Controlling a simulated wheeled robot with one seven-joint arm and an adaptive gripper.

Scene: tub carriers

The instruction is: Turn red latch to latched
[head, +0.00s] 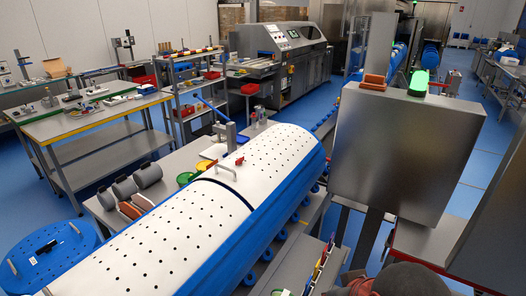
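A small red piece (239,160), which looks like the red latch, sits on top of a long white perforated cover (135,250) with blue sides. It is just right of a pale bar handle (226,172), near the seam between two cover sections. A second small red piece (212,164) shows to the left of the handle. Both are too small for me to tell whether the latch is turned to latched. No fingers of my gripper are in view.
A large grey metal cabinet (400,150) stands right of the cover. Grey cylinders (146,176) and coloured round lids lie on the bench to the left. A round blue disc (48,258) is at lower left. Blue floor is open between the benches.

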